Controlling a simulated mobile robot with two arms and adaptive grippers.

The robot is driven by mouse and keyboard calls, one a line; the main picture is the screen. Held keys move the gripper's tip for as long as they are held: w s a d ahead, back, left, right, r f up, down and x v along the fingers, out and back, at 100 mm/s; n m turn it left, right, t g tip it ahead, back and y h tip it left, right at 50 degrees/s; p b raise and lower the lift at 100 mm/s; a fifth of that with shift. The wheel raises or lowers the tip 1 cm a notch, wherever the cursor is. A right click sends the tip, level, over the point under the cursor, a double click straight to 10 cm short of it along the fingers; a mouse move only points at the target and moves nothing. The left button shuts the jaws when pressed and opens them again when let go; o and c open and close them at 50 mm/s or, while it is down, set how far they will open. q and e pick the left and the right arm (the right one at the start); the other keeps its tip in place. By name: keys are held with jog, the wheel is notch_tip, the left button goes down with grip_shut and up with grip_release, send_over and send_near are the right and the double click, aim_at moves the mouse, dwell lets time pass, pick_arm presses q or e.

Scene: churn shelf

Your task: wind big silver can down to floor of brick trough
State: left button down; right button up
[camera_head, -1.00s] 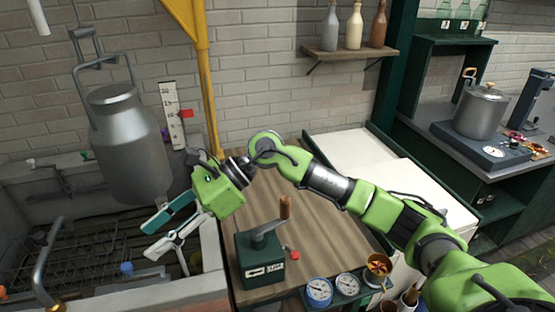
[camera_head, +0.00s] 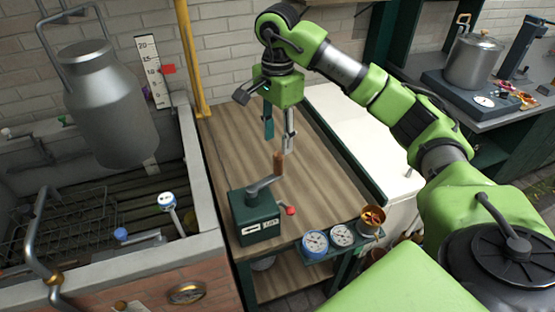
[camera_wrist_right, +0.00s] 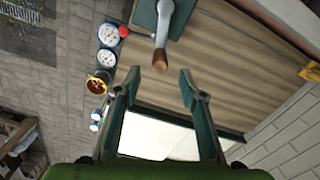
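The big silver can (camera_head: 110,110) hangs upright from its handle over the brick trough (camera_head: 205,245), above the slatted floor inside it. A green winch box (camera_head: 256,217) stands on the wooden bench, with a crank whose wooden handle (camera_head: 279,165) points up. The handle also shows in the right wrist view (camera_wrist_right: 160,62). My right gripper (camera_head: 278,145) is open and points down just above the crank handle. In the right wrist view its two fingers (camera_wrist_right: 158,85) are apart, with the handle ahead of the gap and nothing between them. My left gripper is not in view.
A scale board with a red marker (camera_head: 168,69) stands behind the can. A yellow post (camera_head: 190,60) rises at the bench's back. Blue and white gauges (camera_head: 315,243) and a brass valve (camera_head: 372,217) sit at the bench's front. A wire rack (camera_head: 50,225) lies in the trough.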

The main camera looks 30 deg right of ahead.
aim_at(277, 164)
notch_tip(277, 164, down, 9)
jog(key=shift+f+p, duration=0.15)
jog(key=shift+p, duration=0.85)
grip_shut()
